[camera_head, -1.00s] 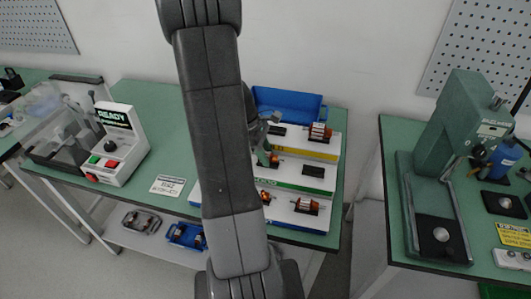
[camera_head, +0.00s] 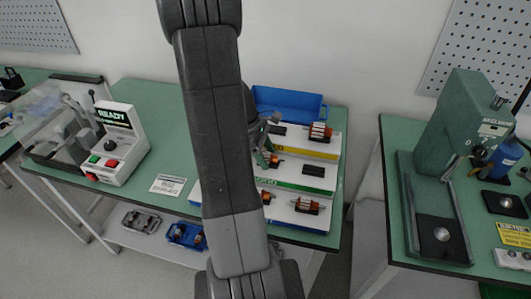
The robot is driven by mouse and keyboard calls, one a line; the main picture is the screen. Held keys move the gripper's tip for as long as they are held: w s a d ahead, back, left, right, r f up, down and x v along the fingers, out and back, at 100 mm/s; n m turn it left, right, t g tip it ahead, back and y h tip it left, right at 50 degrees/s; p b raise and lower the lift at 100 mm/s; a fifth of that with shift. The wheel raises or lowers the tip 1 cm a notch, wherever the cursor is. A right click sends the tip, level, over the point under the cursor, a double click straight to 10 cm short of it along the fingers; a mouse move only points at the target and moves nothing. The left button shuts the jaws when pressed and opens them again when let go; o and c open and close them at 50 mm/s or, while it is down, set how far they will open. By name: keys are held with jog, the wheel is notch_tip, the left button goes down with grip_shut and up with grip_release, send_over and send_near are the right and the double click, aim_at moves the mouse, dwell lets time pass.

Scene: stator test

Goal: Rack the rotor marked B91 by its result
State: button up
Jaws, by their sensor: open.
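A stepped white rack (camera_head: 326,172) with yellow, green and lower labelled tiers stands on the green bench, partly behind my arm. A copper rotor (camera_head: 319,132) sits on the top tier at right. Another rotor (camera_head: 275,161) is on the middle tier beside my gripper (camera_head: 264,157), which is open and partly hidden by my arm. Two rotors, one at left (camera_head: 265,197) and one at right (camera_head: 307,206), sit on the bottom tier. No B91 mark is readable on any rotor. The tester (camera_head: 120,145) at left shows READY on its display.
A blue bin (camera_head: 288,101) stands behind the rack. A label card (camera_head: 168,185) lies on the bench. The lower shelf holds a grey tray (camera_head: 141,220) and a blue tray (camera_head: 187,236) with parts. A green press (camera_head: 462,125) stands on the right bench, across a gap.

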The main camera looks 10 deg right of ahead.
jog(key=shift+r, duration=0.1)
jog(key=v, duration=1.3)
jog(key=shift+r, duration=0.3)
jog(key=shift+a, duration=0.15)
jog(key=x, duration=1.3)
jog(key=shift+f, duration=0.35)
jog(key=shift+r, duration=0.15)
